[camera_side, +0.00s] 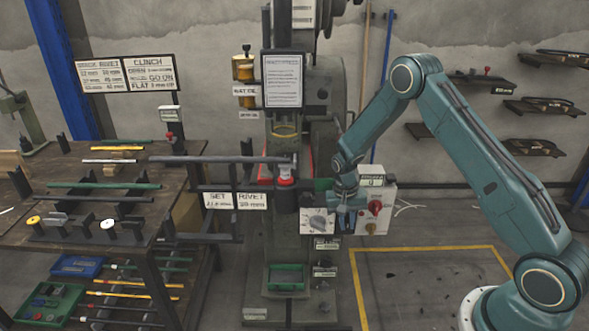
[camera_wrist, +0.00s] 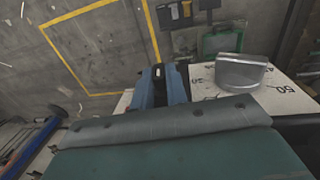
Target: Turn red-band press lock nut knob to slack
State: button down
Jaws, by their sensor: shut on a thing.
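The press (camera_side: 288,140) stands in the middle of the side view, with a red band (camera_side: 287,181) around its ram. A white dial plate with a grey knob (camera_side: 318,222) sits low on its right. The grey knob also shows large in the wrist view (camera_wrist: 243,72), on a plate with printed numbers. My gripper (camera_side: 346,222) is right of this dial, between it and the box with a red knob (camera_side: 375,207). In the wrist view my gripper (camera_wrist: 159,76) is shut on a small dark part, apart from the grey knob. Most of that part is hidden; I cannot tell if it is the lock nut knob.
A brass knob (camera_side: 370,228) sits below the red one on the control box. A workbench (camera_side: 100,205) with rods and holders stands at the left. A grey rod (camera_side: 215,159) reaches from it to the press. A yellow-lined floor area (camera_side: 430,249) lies open at the right.

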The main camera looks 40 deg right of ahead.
jog(key=c, duration=1.4)
grip_release()
jog(key=shift+r, duration=0.2)
notch_tip(320, 180, up, 13)
jog(key=w+a, duration=0.1)
jog(key=shift+a+r, duration=0.15)
jog(key=shift+r, duration=0.05)
jog(key=shift+w, duration=0.1)
